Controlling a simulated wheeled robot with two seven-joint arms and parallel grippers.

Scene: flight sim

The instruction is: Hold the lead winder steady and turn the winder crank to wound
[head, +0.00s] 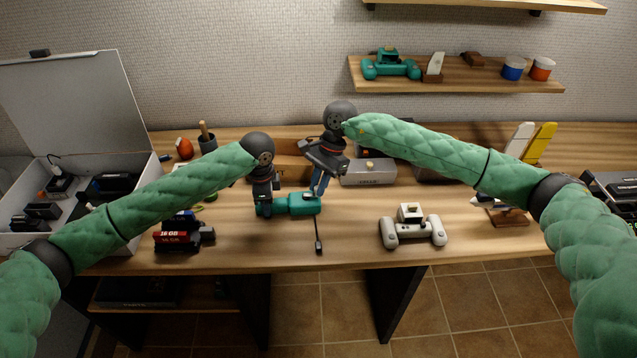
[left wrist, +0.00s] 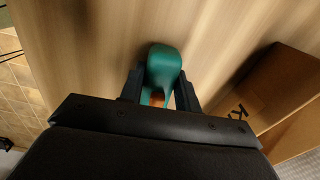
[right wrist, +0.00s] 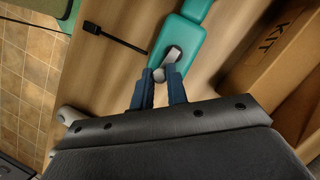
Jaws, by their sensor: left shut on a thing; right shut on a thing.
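The lead winder (head: 300,204) is a teal body lying on the wooden table at the middle. My left gripper (head: 264,200) is shut on its left end from above; the left wrist view shows the teal end (left wrist: 163,68) between the fingers. My right gripper (head: 318,190) is shut on the winder crank, a small grey handle (right wrist: 168,62) on the winder's right part. In the right wrist view the crank sits between the blue fingertips. The crank is mostly hidden in the head view.
A black cable with a tip (head: 319,235) lies just right of the winder. A white controller-like thing (head: 412,231) stands to the right, and a black and red pack (head: 180,236) to the left. A cardboard kit box (right wrist: 280,55) is behind. An open grey case (head: 140,195) is at far left.

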